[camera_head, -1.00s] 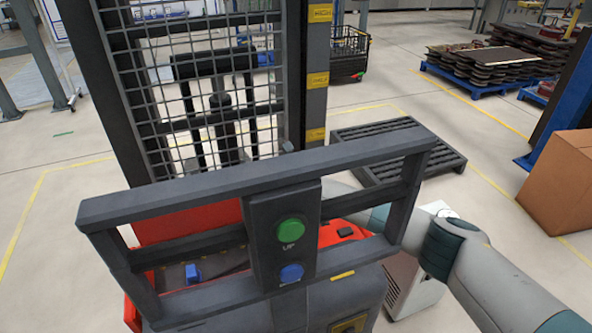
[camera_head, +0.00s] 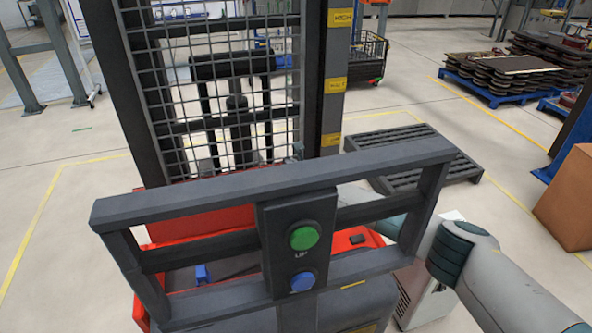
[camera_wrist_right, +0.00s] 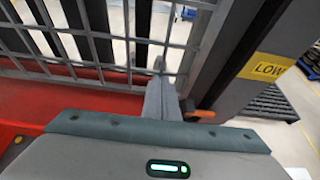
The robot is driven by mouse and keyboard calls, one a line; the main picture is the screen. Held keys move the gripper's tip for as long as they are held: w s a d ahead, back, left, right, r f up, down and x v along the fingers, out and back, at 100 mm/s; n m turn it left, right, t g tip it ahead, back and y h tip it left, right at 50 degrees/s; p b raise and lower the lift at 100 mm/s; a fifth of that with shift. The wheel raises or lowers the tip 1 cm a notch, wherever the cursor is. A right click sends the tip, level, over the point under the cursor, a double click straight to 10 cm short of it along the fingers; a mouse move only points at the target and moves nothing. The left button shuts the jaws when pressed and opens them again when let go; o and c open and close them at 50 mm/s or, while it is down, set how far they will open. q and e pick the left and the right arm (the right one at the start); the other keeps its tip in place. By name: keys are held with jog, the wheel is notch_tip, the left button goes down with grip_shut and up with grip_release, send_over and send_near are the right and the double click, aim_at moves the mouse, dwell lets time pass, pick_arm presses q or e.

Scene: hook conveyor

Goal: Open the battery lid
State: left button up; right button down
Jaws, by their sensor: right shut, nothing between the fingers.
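The forklift's red body (camera_head: 205,222) lies behind the dark guard rail (camera_head: 280,187). I cannot tell which part of it is the battery lid. The red body also fills the left of the right wrist view (camera_wrist_right: 85,105). My right gripper (camera_head: 298,150) shows only as small grey tips above the rail, by the foot of the mast. In the right wrist view its fingers (camera_wrist_right: 159,68) are together and empty, close to the wire mesh. An orange part (camera_wrist_right: 199,114) is just right of the fingers. My left gripper is not in view.
The rail carries a green UP button (camera_head: 304,236) and a blue button (camera_head: 302,282). The mesh-covered mast (camera_head: 336,60) rises behind. A dark slatted pallet (camera_head: 440,160) lies behind right, and a cardboard box (camera_head: 572,200) stands far right. The floor left is clear.

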jog(key=b+v, duration=0.3)
jog(key=v, duration=0.9)
dwell(0.6)
